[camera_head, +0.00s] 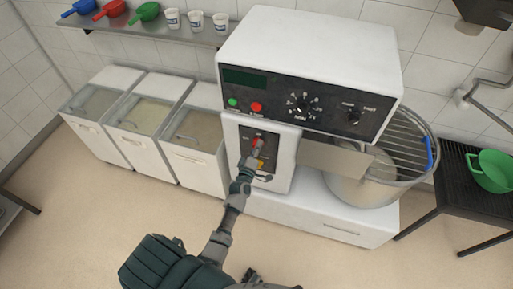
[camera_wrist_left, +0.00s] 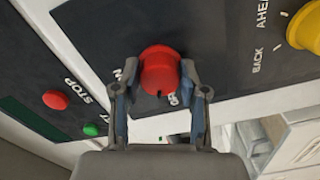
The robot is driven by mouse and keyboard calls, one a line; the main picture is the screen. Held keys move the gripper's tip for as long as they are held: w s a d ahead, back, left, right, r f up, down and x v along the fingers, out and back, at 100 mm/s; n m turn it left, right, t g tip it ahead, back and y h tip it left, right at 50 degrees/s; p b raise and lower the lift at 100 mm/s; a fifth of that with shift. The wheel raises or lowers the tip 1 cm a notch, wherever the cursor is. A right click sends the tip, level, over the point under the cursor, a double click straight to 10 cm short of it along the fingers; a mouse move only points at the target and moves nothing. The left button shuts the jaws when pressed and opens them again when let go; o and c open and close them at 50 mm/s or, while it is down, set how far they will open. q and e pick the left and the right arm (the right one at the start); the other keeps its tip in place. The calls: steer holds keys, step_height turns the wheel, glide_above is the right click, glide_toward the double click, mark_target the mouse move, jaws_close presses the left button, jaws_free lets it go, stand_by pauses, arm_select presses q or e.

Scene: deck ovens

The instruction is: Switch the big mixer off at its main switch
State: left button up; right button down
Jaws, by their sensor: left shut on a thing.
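The big mixer (camera_head: 310,50) is a white machine with a dark control panel on its head. Its main switch is a red rotary knob (camera_wrist_left: 159,70) on a dark plate on the front column; the knob also shows in the head view (camera_head: 257,144). My left gripper (camera_wrist_left: 160,95) has its fingers on either side of the red knob and is shut on it. The gripper partly hides the plate's lettering in the left wrist view. It also shows in the head view (camera_head: 255,158). My right gripper is not in view.
A yellow knob (camera_wrist_left: 305,27) sits on the same plate near the red one. Red stop (camera_wrist_left: 55,99) and green (camera_wrist_left: 91,129) buttons are on the upper panel. The steel bowl (camera_head: 365,185) with its wire guard stands at right. White bins (camera_head: 190,165) stand at left.

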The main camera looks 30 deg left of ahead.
arm_select(q)
steer(key=shift+n, duration=2)
steer(key=o, duration=1)
steer(key=shift+o, duration=0.7)
steer(key=shift+w, duration=0.1)
steer(key=v, duration=1.2)
steer(key=shift+a+f, duration=0.1)
steer(key=shift+f, duration=0.1)
